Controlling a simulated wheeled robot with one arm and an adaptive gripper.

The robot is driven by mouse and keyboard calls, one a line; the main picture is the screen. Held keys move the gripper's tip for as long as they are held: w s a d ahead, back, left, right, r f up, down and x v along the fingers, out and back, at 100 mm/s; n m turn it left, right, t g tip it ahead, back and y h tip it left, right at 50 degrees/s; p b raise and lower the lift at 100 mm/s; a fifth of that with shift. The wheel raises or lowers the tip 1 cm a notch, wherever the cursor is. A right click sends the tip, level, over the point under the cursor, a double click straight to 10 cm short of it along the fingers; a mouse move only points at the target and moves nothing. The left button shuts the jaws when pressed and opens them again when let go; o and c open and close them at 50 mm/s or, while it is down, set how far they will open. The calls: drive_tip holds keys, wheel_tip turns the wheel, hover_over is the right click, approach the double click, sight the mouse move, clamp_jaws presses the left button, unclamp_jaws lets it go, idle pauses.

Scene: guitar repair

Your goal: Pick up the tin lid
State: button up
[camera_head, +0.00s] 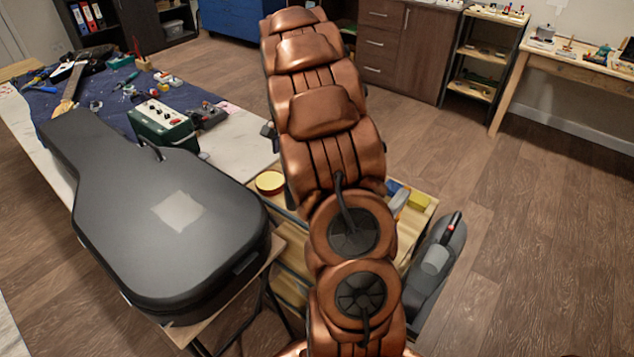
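A round, shallow tin piece with a pale yellow top and a reddish rim (269,182) lies on the wooden cart top, just left of my copper arm. It looks like the tin lid, but I cannot tell whether it is a loose lid or sits on a tin. My arm rises through the middle of the view and hides much of the cart. My gripper does not show clearly, so its place relative to the lid cannot be seen.
A black guitar case (170,225) lies left of the cart. Behind it, a workbench holds a green amplifier box (162,125) and small tools on a blue cloth (105,105). A dark grey case (436,265) stands right of the cart. The wooden floor at right is clear.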

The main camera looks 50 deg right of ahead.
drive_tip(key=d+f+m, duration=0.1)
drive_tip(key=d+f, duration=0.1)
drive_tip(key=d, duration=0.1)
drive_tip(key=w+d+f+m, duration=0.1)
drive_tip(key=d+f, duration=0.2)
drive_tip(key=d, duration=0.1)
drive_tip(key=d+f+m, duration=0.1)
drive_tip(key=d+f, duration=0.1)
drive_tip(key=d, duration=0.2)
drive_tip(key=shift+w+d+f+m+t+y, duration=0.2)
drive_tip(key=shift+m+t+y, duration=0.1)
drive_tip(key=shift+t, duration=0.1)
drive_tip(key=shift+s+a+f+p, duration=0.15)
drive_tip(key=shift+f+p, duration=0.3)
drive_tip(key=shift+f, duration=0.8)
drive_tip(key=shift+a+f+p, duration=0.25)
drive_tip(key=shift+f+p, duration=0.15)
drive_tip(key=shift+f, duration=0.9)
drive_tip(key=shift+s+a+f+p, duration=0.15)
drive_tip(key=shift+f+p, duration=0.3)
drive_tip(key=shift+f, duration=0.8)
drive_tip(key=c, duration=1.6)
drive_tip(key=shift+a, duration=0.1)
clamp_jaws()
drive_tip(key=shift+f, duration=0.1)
